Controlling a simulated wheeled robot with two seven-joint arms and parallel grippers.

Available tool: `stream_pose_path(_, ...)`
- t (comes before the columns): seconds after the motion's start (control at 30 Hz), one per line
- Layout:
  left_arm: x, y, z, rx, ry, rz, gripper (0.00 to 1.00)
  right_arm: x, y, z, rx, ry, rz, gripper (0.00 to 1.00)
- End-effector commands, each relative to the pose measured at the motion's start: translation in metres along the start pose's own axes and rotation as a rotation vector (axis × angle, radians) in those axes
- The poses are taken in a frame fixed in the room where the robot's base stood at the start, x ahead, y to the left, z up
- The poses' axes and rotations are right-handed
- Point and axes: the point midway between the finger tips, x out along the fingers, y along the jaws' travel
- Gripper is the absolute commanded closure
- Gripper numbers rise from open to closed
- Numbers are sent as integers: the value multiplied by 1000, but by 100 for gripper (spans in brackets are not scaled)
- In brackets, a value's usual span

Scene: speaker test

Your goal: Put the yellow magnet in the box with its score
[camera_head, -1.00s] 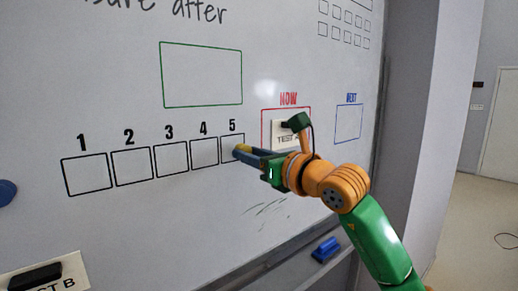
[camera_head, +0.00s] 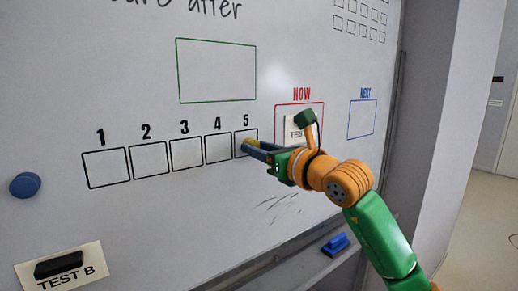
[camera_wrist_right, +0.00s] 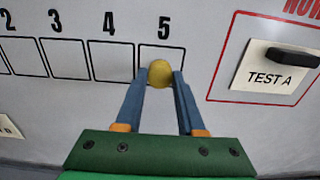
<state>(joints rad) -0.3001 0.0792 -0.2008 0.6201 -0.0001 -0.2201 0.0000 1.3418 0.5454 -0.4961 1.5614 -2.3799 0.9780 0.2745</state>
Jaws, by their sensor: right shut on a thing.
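The yellow magnet (camera_wrist_right: 159,73) is round and sits between the fingertips of my right gripper (camera_wrist_right: 156,86), which is shut on it. In the head view the magnet (camera_head: 251,142) shows at the fingertips of my right gripper (camera_head: 250,147), over the box under the number 5 (camera_head: 239,137). In the wrist view it overlaps the lower part of the box under 5 (camera_wrist_right: 169,50). I cannot tell whether it touches the board. The boxes under 1 (camera_head: 106,168), 2 (camera_head: 149,160), 3 (camera_head: 186,154) and 4 (camera_head: 218,147) are empty. My left gripper is out of view.
A TEST A card (camera_wrist_right: 265,72) hangs in the red NOW frame. The blue NEXT frame (camera_head: 362,120) and the green frame (camera_head: 216,71) are empty. A blue round magnet (camera_head: 25,185) and a TEST B card (camera_head: 85,266) are at left. A blue eraser (camera_head: 336,244) lies on the ledge.

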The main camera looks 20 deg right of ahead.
Motion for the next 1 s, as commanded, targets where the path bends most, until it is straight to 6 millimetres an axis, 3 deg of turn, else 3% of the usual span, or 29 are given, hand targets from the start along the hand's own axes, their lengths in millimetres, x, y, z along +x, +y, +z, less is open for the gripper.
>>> stream_pose_path(0.93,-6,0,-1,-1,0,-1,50,9,0,0,1,0,0,100)
stream_pose_path(0.97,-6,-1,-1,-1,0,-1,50,9,0,0,1,0,0,57)
stream_pose_path(1.0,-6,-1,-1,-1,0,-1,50,9,0,0,1,0,0,46)
